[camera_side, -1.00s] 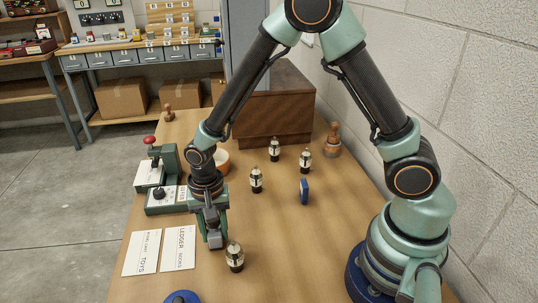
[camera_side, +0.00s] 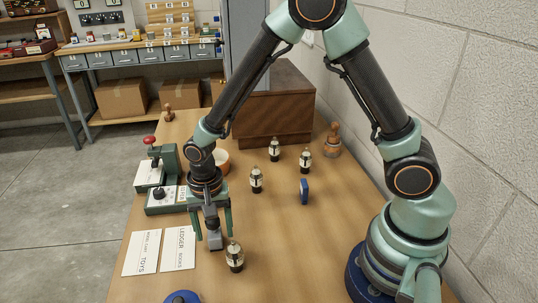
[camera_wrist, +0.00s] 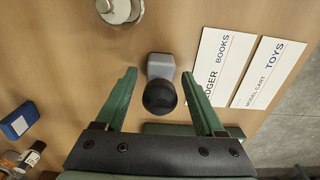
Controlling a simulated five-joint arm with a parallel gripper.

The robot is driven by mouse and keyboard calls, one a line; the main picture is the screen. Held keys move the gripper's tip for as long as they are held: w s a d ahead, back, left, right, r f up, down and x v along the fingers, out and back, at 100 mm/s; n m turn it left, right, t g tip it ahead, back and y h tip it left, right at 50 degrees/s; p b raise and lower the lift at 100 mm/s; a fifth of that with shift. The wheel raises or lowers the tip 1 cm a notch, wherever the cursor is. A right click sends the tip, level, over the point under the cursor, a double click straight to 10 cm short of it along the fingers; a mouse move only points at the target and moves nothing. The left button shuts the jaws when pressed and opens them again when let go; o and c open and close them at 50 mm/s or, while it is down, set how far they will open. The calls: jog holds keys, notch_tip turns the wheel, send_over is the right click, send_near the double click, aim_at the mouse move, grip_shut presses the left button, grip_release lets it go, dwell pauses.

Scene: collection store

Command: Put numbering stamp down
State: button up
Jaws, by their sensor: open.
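The numbering stamp (camera_side: 214,238), a grey block with a black knob, stands on the table between the fingers of my gripper (camera_side: 212,229). The wrist view also shows the stamp (camera_wrist: 160,66), knob towards me, with a gap on each side to the green fingers of my gripper (camera_wrist: 159,75). My gripper is open and still around the stamp. In the side view the stamp's upper part is partly hidden by my gripper.
A black-and-cream bottle-like piece (camera_side: 234,257) stands close on the right of the stamp. The LEDGER BOOKS card (camera_side: 179,248) and the TOYS card (camera_side: 142,252) lie on the left. A green press-like device (camera_side: 165,192) stands behind. A blue block (camera_side: 304,191) stands further right.

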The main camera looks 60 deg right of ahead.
notch_tip(320, 180, up, 10)
jog(key=shift+r, duration=0.15)
jog(key=shift+d+r, duration=0.15)
jog(key=shift+r, duration=0.5)
jog(key=s+d+r+n+t, duration=0.5)
jog(key=s+d+r+n, duration=0.2)
jog(key=d+r+n, duration=0.2)
notch_tip(320, 180, up, 2)
jog(key=d, duration=0.2)
jog(key=shift+s+d+t, duration=0.3)
jog(key=shift+s, duration=0.05)
